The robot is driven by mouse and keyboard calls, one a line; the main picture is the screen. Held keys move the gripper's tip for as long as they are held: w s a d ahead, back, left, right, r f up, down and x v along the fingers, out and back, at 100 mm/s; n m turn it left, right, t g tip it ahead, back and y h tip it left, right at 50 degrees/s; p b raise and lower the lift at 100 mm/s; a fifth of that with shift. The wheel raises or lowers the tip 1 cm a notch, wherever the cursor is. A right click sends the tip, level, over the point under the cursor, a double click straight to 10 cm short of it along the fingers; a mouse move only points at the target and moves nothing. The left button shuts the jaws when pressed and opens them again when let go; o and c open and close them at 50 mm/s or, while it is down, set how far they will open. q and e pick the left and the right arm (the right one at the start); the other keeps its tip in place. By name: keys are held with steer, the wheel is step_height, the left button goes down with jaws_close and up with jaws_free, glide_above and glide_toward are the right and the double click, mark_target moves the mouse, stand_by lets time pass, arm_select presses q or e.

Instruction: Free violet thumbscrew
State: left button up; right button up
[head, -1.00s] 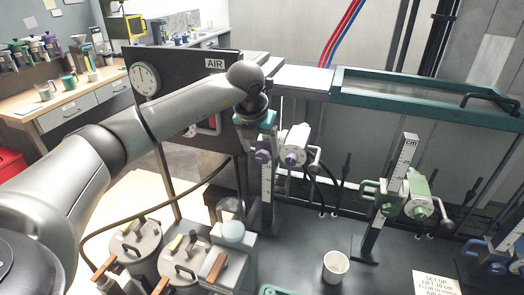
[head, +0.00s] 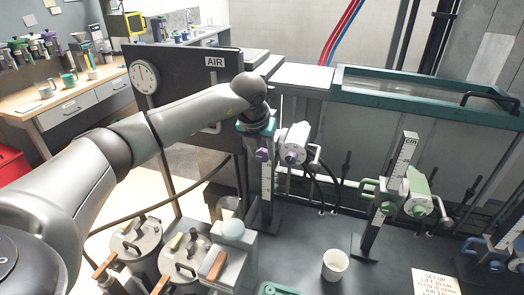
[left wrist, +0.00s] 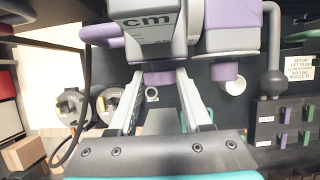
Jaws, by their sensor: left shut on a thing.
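The violet thumbscrew (head: 262,155) sits on the upright cm-scale post (head: 267,185) of the left spindle stand. My left gripper (head: 260,146) reaches it from above and behind, under my grey arm. In the left wrist view the two pale fingers run up to either side of the violet thumbscrew (left wrist: 159,79), with their tips shut on it. The thumbscrew still sits against the cm-marked block (left wrist: 148,25). A second violet knob (head: 294,155) is on the grey spindle head (head: 296,137) just right of the post. My right gripper is in neither view.
A green-knobbed stand (head: 392,190) is to the right, and a blue one (head: 497,262) at the far right edge. A white cup (head: 335,264) stands on the dark bench. Lidded pots (head: 136,243) are at the lower left. A violet handle (left wrist: 101,34) flanks the block.

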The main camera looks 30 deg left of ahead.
arm_select(q)
jaws_close()
steer(key=h+b, duration=0.1)
steer(key=t+h+b, duration=0.1)
steer(key=h+b, duration=0.1)
steer(key=shift+a+f+n, duration=0.2)
steer(key=shift+a+n, duration=0.2)
steer(key=h+b, duration=0.2)
steer(key=n+t+h+b, duration=0.1)
steer(key=h, duration=0.1)
steer(key=shift+s+a+f+b, duration=0.1)
steer(key=shift+a+f+b, duration=0.05)
steer(key=shift+a+b, duration=0.2)
steer(key=shift+a+f+n+t+h+b, duration=0.15)
steer(key=shift+t+h+b, duration=0.15)
steer(key=shift+h+b, duration=0.3)
steer(key=shift+d+f+n+t+h+b, duration=0.15)
steer(key=shift+t+h+b, duration=0.15)
steer(key=shift+h+b, duration=0.3)
steer(key=h+b, duration=0.2)
steer(key=n+t+h+b, duration=0.1)
steer(key=shift+s+a+f+b, duration=0.1)
steer(key=shift+a+f+b, duration=0.1)
steer(key=shift+f+b, duration=0.1)
steer(key=shift+n+t+h+b, duration=0.6)
steer(key=shift+t+h+b, duration=0.5)
steer(key=shift+h+b, duration=0.65)
